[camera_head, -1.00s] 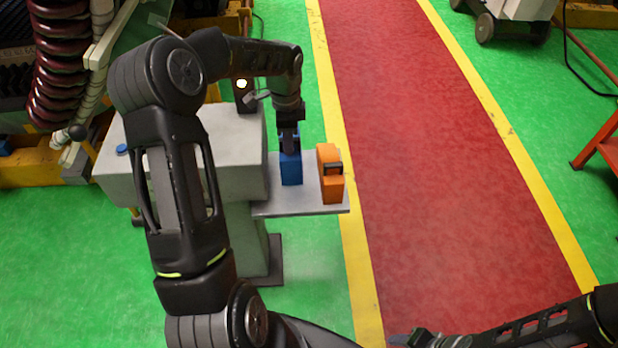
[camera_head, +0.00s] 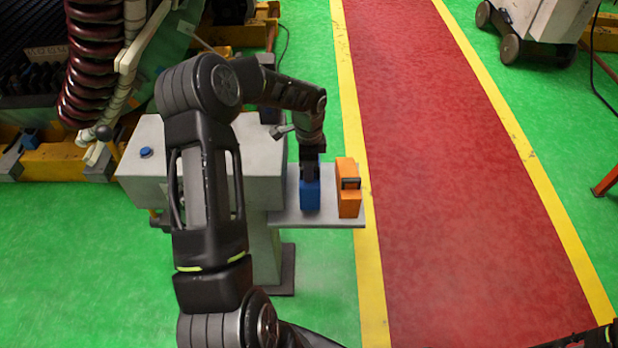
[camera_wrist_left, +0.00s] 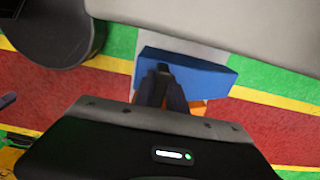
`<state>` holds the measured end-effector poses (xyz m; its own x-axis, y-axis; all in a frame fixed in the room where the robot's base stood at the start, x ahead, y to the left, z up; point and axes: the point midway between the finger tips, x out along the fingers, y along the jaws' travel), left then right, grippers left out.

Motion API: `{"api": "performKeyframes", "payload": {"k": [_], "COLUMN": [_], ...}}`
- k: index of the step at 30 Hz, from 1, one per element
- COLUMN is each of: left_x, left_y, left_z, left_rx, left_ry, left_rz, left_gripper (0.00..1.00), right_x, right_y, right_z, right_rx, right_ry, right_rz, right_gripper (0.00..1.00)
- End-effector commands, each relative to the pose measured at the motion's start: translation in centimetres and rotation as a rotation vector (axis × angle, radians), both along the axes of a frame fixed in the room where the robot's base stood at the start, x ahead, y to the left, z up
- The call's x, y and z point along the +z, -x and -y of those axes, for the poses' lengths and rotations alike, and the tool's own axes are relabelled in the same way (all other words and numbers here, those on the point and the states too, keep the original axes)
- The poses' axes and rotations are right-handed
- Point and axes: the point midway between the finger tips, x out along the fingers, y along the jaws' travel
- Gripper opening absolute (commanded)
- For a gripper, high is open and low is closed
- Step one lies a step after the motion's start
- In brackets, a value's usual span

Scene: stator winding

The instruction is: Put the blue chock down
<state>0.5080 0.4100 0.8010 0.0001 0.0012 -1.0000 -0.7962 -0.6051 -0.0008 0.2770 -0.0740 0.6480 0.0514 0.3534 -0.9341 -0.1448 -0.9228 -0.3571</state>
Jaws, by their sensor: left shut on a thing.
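The blue chock (camera_head: 310,196) stands upright at the grey side shelf (camera_head: 290,218) in the head view, left of an orange block. My left gripper (camera_head: 310,176) comes down from above and is shut on the top of the blue chock. In the left wrist view the blue chock (camera_wrist_left: 190,72) lies across the fingers (camera_wrist_left: 162,85), which close on it. I cannot tell whether its underside touches the shelf. My right gripper is out of the head view; only a bit of that arm shows at the bottom right corner.
The orange block (camera_head: 348,190) with a dark handle stands on the shelf close to the right of the blue chock. A grey cabinet (camera_head: 205,165) with a blue button adjoins the shelf on the left. The red walkway (camera_head: 450,200) is clear.

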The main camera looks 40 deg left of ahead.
Motion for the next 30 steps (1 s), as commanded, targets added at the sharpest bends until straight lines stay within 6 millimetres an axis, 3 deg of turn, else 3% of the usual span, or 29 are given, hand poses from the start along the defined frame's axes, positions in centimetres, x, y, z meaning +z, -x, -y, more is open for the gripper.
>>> {"api": "performKeyframes", "payload": {"k": [5,15,26,27,30], "left_x": [-0.1,-3.6,-4.0,-3.9,-3.9], "left_y": [-0.1,-0.1,-0.1,0.0,0.0], "left_z": [0.0,0.0,0.0,0.0,0.0], "left_rx": [0.0,-0.001,-0.001,-0.001,-0.001], "left_ry": [0.0,0.0,-0.001,0.0,0.0], "left_rz": [0.002,0.002,0.003,0.0,0.0], "left_gripper": [0.0,0.0,0.0,0.2,0.28], "right_x": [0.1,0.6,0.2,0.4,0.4], "right_y": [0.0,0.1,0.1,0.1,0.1], "right_z": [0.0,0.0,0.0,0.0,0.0], "right_rx": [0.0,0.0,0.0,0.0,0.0], "right_ry": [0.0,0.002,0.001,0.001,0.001], "right_rz": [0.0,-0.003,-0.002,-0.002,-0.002], "right_gripper": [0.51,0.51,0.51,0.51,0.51]}}
